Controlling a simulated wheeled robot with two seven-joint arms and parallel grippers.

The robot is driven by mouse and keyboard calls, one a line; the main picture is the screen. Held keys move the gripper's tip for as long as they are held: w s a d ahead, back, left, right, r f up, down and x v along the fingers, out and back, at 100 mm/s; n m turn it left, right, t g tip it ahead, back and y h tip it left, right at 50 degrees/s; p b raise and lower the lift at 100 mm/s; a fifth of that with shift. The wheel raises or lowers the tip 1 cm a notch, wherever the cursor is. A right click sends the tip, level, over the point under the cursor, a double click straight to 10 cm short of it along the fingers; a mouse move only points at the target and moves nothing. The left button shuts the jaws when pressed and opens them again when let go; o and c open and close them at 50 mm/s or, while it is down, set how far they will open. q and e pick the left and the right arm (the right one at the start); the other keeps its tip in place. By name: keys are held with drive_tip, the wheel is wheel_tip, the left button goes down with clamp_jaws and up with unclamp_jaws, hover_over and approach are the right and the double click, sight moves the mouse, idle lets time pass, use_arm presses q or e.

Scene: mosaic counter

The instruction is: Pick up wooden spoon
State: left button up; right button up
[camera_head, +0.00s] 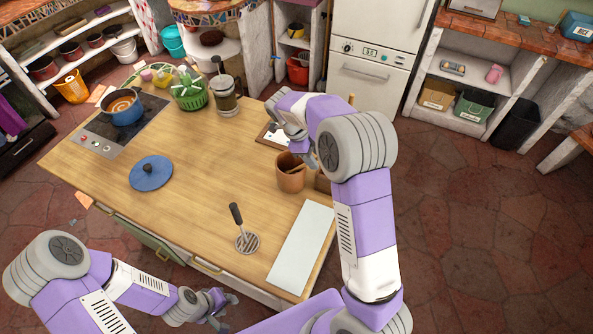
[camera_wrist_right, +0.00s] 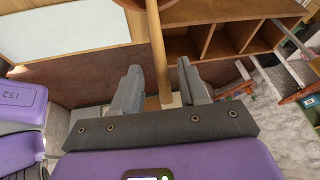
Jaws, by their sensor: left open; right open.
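A brown cylindrical holder (camera_head: 290,178) stands on the counter in the head view, with a light wooden handle showing at its mouth. In the right wrist view the wooden spoon's handle (camera_wrist_right: 156,45) runs down from the brown holder (camera_wrist_right: 172,12) and passes between the two fingers. The spoon's other end cannot be made out. My right gripper (camera_wrist_right: 159,68) is open, with a finger on each side of the handle and gaps visible. In the head view the right gripper (camera_head: 303,146) is partly hidden behind its wrist. My left gripper (camera_head: 226,304) is open and empty, low in front of the counter.
A white board (camera_head: 303,248) and a masher (camera_head: 244,236) lie near the counter's front. A blue lid (camera_head: 151,173), a blue pot (camera_head: 122,108), a green basket (camera_head: 189,94) and a French press (camera_head: 225,96) are further left. The counter's middle is clear.

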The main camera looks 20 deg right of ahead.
sight(301, 167)
drive_tip(key=x, duration=0.1)
drive_tip(key=b+x, duration=0.1)
drive_tip(key=x, duration=0.2)
drive_tip(key=shift+w+a+f+b, duration=0.1)
drive_tip(key=shift+w+f+b, duration=0.25)
drive_tip(key=shift+f+b, duration=0.1)
drive_tip(key=shift+c, duration=0.3)
clamp_jaws()
